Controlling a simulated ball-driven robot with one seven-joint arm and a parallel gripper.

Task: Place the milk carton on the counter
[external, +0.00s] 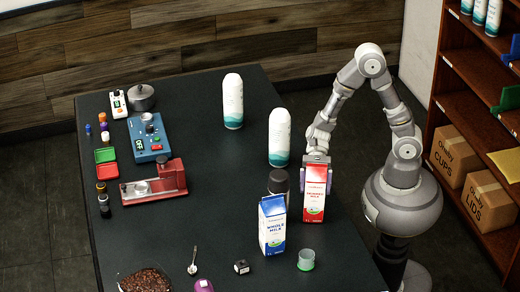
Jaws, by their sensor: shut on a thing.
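A red-and-white milk carton labelled skimmed milk (315,200) is upright near the right side of the dark counter (215,210). My gripper (316,160) is above it, with its fingers shut on the carton's top. I cannot tell whether the carton's base touches the counter or is slightly above it. A blue-and-white whole milk carton (272,226) stands upright on the counter, to the left and nearer the camera.
A dark cylinder (279,184) stands close left of the red carton. Two white bottles (233,100) (279,138) stand farther back. A clear green-based cup (306,260) is in front. The counter's middle is clear. Shelves (470,120) stand at right.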

